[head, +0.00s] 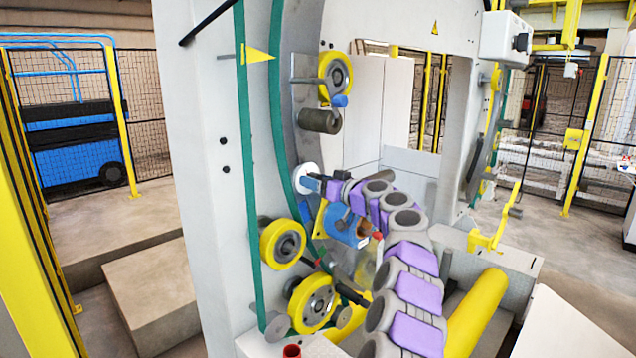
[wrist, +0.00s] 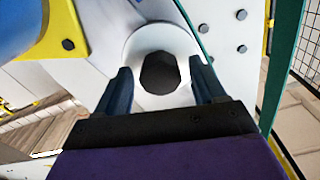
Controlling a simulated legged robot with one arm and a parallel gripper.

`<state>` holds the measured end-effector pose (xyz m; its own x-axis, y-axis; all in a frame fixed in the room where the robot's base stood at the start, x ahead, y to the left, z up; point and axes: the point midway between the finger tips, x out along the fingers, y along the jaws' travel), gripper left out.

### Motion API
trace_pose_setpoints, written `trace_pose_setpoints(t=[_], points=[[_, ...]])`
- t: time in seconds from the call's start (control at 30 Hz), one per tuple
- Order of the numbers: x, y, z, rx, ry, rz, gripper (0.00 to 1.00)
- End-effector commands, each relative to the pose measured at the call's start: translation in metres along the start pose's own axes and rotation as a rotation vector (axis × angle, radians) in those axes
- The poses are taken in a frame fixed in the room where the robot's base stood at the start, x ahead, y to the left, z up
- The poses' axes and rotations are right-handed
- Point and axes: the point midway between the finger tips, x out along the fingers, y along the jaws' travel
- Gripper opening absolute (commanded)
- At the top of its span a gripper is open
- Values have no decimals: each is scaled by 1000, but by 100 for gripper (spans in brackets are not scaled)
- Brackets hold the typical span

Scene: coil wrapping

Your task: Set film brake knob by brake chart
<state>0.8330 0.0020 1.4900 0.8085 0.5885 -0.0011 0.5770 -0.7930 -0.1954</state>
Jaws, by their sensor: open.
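A dark, many-sided knob (wrist: 160,73) sits at the middle of a round white disc (wrist: 150,40) in the wrist view. The disc also shows in the head view (head: 307,172), on the machine's ring; the knob is hidden there behind my gripper. My gripper (wrist: 161,78) is open, with one dark blue finger on each side of the knob in the picture and a visible gap to each. I cannot tell whether the fingertips reach past the knob's face. In the head view my gripper (head: 314,184) is right at the disc. No brake chart is readable in either view.
A blue roll (head: 341,226) on a yellow bracket (head: 320,218) sits just below my gripper. Yellow wheels (head: 282,243) and a green-edged ring (head: 278,120) stand close by. A yellow pointer flag (head: 258,55) is above.

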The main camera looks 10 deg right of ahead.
Motion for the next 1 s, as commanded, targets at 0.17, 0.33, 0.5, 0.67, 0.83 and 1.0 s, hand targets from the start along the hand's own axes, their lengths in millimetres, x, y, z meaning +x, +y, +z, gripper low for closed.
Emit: trace_pose_setpoints(t=[0.17, 0.33, 0.5, 0.67, 0.83, 1.0], points=[[0, 0, 0, 0, 0, 0, 57], [0, 0, 0, 0, 0, 0, 41], [0, 0, 0, 0, 0, 1, 24], [0, 0, 0, 0, 0, 1, 14], [0, 1, 0, 14, 0, 2, 14], [-1, 2, 0, 72, 1, 3, 14]])
